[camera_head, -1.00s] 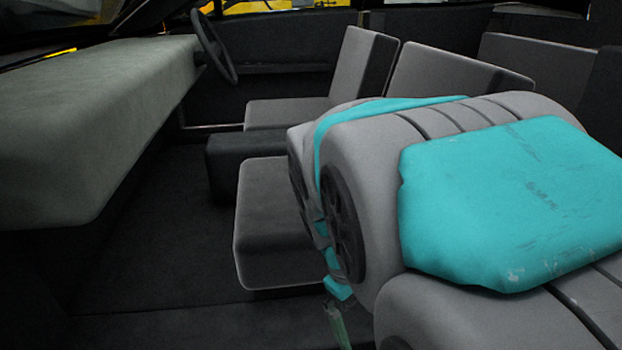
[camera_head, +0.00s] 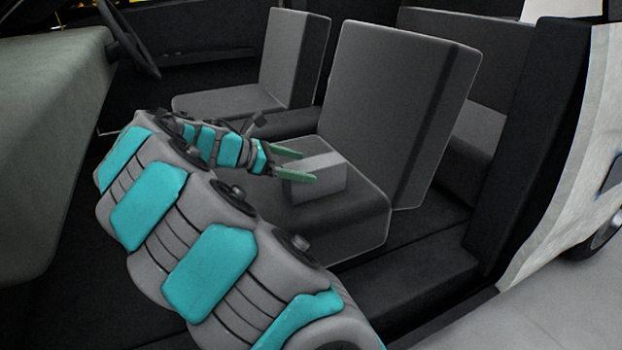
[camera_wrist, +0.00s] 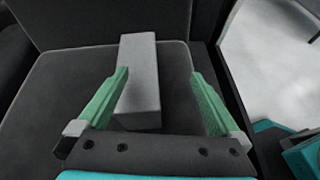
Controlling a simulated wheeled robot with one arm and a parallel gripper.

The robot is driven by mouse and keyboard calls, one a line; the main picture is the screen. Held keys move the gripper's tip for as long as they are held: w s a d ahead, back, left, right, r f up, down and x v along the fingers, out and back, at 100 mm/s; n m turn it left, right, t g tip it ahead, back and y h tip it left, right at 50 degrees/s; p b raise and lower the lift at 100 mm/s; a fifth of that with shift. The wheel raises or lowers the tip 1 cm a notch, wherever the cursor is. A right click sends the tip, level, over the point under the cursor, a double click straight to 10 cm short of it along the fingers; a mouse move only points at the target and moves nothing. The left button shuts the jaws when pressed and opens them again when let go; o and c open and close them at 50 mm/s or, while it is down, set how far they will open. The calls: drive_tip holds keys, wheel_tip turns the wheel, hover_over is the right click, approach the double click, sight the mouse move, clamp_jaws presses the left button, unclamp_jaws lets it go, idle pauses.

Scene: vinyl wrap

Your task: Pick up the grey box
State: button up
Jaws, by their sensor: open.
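The grey box (camera_head: 318,178) lies on the cushion of the near car seat (camera_head: 345,228). In the wrist view the box (camera_wrist: 141,85) sits between my two green fingers, closer to the left one, with its long side running away from me. My gripper (camera_head: 297,164) is open. Its fingers reach to the box from the left in the head view; whether the left finger touches it I cannot tell.
The seat's backrest (camera_head: 405,105) rises behind the box. A second seat (camera_head: 290,65) stands farther back, with a steering wheel (camera_head: 130,40) and dashboard (camera_head: 50,130) at left. A dark door pillar (camera_head: 545,130) stands at right. The cushion around the box is otherwise bare.

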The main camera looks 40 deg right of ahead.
sight(306, 165)
drive_tip(key=w+n, duration=0.1)
drive_tip(key=w, duration=0.1)
drive_tip(key=w+f+n+h, duration=0.1)
drive_tip(key=shift+w+a+f, duration=0.1)
drive_tip(key=shift+w+a, duration=0.05)
drive_tip(key=shift+w, duration=0.2)
drive_tip(key=shift+f, duration=0.1)
drive_tip(key=x, duration=0.7)
drive_tip(key=shift+s+d, duration=0.15)
drive_tip(key=shift+d, duration=0.25)
clamp_jaws()
